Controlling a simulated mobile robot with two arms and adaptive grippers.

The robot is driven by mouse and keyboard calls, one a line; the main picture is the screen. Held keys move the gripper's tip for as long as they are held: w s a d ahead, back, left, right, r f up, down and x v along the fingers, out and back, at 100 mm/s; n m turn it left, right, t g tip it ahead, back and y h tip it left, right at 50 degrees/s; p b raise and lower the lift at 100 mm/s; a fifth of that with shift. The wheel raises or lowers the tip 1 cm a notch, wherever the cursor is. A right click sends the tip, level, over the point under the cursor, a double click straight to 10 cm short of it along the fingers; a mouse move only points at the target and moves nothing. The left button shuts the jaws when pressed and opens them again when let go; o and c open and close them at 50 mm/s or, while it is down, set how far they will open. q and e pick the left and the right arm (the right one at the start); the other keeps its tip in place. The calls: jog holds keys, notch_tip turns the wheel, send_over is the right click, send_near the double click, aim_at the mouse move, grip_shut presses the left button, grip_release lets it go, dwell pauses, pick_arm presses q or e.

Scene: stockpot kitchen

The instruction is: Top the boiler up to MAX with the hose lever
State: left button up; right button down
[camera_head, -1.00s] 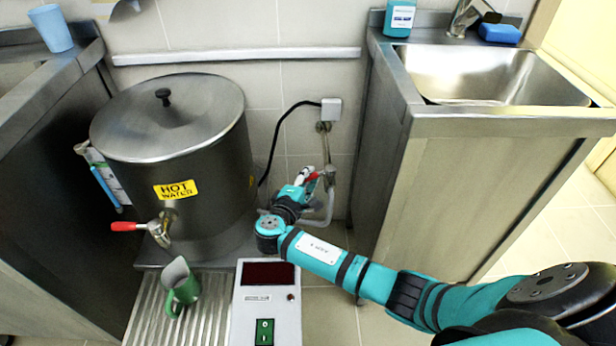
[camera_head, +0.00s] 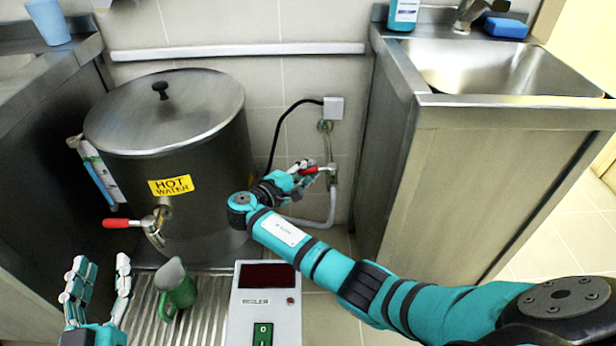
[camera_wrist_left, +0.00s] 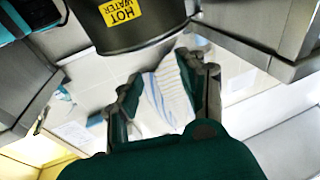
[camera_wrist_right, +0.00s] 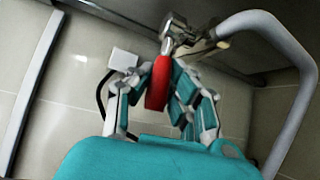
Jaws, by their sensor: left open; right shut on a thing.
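The boiler (camera_head: 215,150) is a lidded dark steel pot with a HOT WATER label. Its level gauge (camera_head: 100,172) is on its left side, edge-on; blue shows low in it, and its marks are too small to read. The red hose lever (camera_head: 312,170) is on the wall pipe right of the boiler, above the grey hose (camera_head: 328,207). My right gripper (camera_head: 303,173) is shut on the lever, which also shows between its fingers in the right wrist view (camera_wrist_right: 158,84). My left gripper (camera_head: 98,264) is open and empty at the lower left, in front of the boiler.
A sink cabinet (camera_head: 470,190) stands at right, another counter at left.

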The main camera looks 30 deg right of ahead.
pick_arm(q)
jog(key=r+t, duration=0.1)
jog(key=s+r+t, duration=0.1)
jog(key=r, duration=0.1)
jog(key=r+t+h+b, duration=0.1)
jog(key=r, duration=0.1)
jog(key=shift+s+d+r, duration=0.1)
jog(key=shift+s+d, duration=0.1)
jog(key=shift+s, duration=0.05)
pick_arm(e)
jog(key=shift+w+d+r+m+g, duration=0.15)
jog(key=shift+w+m+g, duration=0.1)
jog(key=shift+m+g, duration=0.25)
jog(key=c, duration=1.2)
grip_release()
jog(key=v, duration=1.2)
jog(key=shift+f, duration=0.25)
